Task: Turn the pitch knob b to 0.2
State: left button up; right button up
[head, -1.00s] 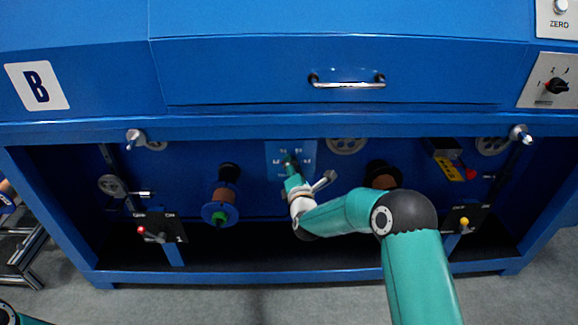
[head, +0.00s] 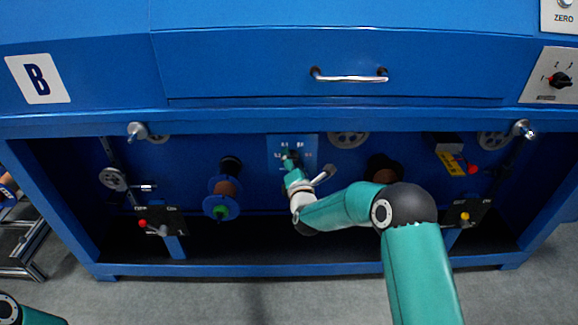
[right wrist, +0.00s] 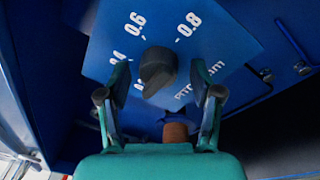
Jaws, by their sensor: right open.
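The pitch knob (right wrist: 157,68) is dark and sits on a blue panel (right wrist: 228,45) with white numbers. In the right wrist view I read 0.6 and 0.8; other numbers are partly hidden by a finger. My right gripper (right wrist: 160,82) is open, with one finger on each side of the knob; I cannot tell whether they touch it. I cannot read which number the knob points to. In the head view my right gripper (head: 289,160) is in front of the panel (head: 309,142) and hides the knob. My left gripper is out of view.
The panel is in the recess of a blue machine marked B (head: 38,78). A spool with a green hub (head: 221,212) is left of my right gripper. A drawer handle (head: 349,78) is above. A lever with a red tip (head: 142,223) is at left.

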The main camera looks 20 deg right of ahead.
jog(key=s+a, duration=0.2)
jog(key=s, duration=1)
jog(key=shift+w, duration=0.1)
